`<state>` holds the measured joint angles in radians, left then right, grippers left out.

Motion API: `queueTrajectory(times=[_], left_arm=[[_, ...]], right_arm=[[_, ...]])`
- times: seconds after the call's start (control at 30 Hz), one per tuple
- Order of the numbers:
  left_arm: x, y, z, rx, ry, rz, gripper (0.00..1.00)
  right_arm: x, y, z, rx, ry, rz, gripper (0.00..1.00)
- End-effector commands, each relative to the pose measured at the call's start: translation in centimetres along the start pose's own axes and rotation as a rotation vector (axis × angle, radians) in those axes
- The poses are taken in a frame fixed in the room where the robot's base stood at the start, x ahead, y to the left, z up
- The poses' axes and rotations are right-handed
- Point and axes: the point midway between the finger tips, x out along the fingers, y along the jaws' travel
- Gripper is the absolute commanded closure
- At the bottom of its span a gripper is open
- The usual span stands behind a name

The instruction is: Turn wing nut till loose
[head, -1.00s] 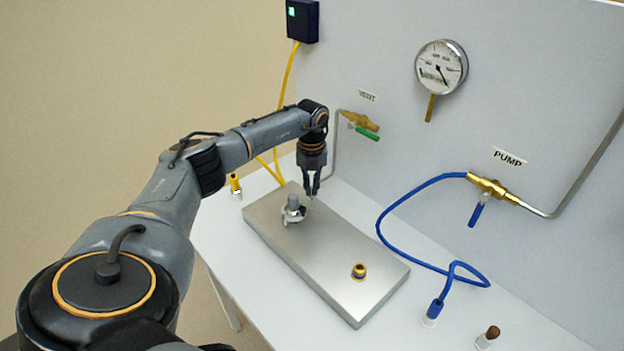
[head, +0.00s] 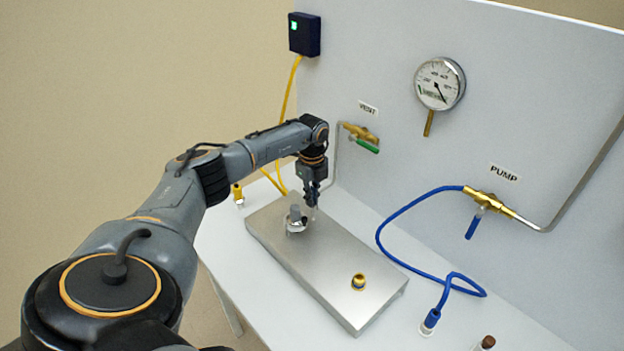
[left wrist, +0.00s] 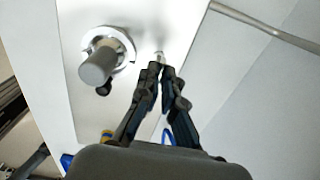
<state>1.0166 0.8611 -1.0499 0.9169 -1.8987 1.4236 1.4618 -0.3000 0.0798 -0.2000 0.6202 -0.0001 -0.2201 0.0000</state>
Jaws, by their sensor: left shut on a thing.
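My left gripper (head: 314,204) points down over the metal plate, just right of the grey fitting. It also shows in the left wrist view (left wrist: 162,68), where its fingertips are close together. They are shut on a small silvery piece (left wrist: 160,56), which looks like the wing nut; the fingertips hide most of it. The grey upright fitting (head: 295,217) with a pale ring at its base stands beside the gripper, apart from it. It also shows in the left wrist view (left wrist: 97,68). My right gripper is not in view.
The metal plate (head: 335,265) lies on a white table, with a brass fitting (head: 358,282) near its front. A blue hose (head: 400,210) runs to the pump valve (head: 490,197). The vent valve (head: 360,138) and gauge (head: 440,84) are on the wall behind.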

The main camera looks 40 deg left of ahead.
Motion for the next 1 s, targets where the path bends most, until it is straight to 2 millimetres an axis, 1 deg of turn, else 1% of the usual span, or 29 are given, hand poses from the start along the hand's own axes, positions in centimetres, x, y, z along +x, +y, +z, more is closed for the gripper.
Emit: queueTrajectory(times=[0.03, 0.53, 0.6, 0.67, 1.0], left_arm=[[-0.28, -0.15, 0.16, -0.010, -0.003, -0.007, 1.00], [-0.25, -0.16, 0.18, -0.030, -0.003, -0.007, 1.00], [-0.25, -0.16, 0.18, -0.030, -0.003, -0.007, 0.84], [-0.22, -0.14, 0.16, -0.029, -0.003, -0.007, 0.72], [-0.26, -0.05, 0.06, -0.026, -0.001, -0.003, 0.72]], right_arm=[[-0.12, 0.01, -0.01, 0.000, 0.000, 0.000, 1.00], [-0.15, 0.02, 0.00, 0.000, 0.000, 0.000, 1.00], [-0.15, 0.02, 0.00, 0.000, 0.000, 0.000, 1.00], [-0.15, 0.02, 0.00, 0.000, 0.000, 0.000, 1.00], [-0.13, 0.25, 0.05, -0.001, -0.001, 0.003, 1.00]])
